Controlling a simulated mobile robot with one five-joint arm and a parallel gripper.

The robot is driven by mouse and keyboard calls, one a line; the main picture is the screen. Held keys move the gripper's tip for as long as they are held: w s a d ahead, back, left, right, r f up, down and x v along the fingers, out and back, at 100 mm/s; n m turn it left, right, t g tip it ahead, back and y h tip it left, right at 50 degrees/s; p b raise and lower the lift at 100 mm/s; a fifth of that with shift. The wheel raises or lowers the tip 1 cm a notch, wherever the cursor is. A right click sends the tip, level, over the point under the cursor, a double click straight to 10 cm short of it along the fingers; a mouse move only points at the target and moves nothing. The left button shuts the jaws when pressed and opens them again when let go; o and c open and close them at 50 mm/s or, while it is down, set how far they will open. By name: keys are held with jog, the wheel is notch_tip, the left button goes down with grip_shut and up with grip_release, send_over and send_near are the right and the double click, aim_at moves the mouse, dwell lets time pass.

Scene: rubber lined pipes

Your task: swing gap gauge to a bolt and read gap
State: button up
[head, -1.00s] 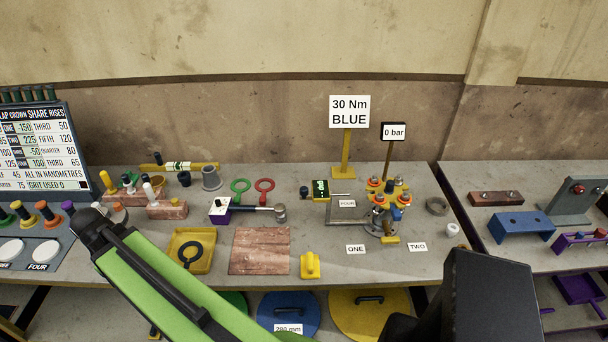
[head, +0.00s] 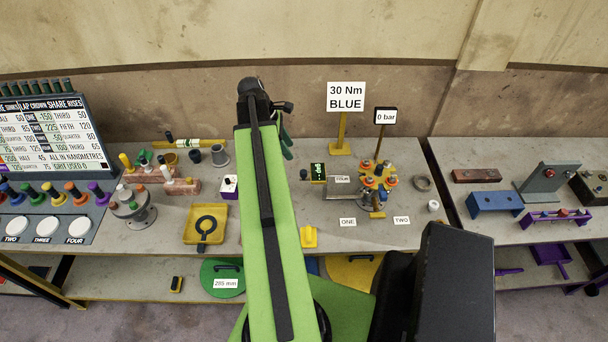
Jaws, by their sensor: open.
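The gap gauge (head: 318,173) looks like a small yellow-edged box with a dark display and a dark knob at its left, on the bench. Its digits are too small to read. To its right stands a yellow flange (head: 367,170) with several red, white and orange bolt heads (head: 391,181). Labels FOUR (head: 342,180), ONE (head: 347,222) and TWO (head: 401,220) lie around it. My gripper (head: 286,138) is open at the end of my green arm, in the air left of the gauge and partly hidden by my arm.
A sign reading 30 Nm BLUE (head: 346,97) and a 0 bar display (head: 385,116) stand behind the flange. A yellow tray (head: 190,232) and a yellow block (head: 309,237) are near the front edge. My arm hides the bench middle.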

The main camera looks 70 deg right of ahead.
aim_at(303, 171)
jog(key=b+x, duration=1.1)
jog(key=x, duration=0.3)
jog(key=shift+f, duration=0.15)
jog(key=shift+c, duration=0.5)
grip_shut()
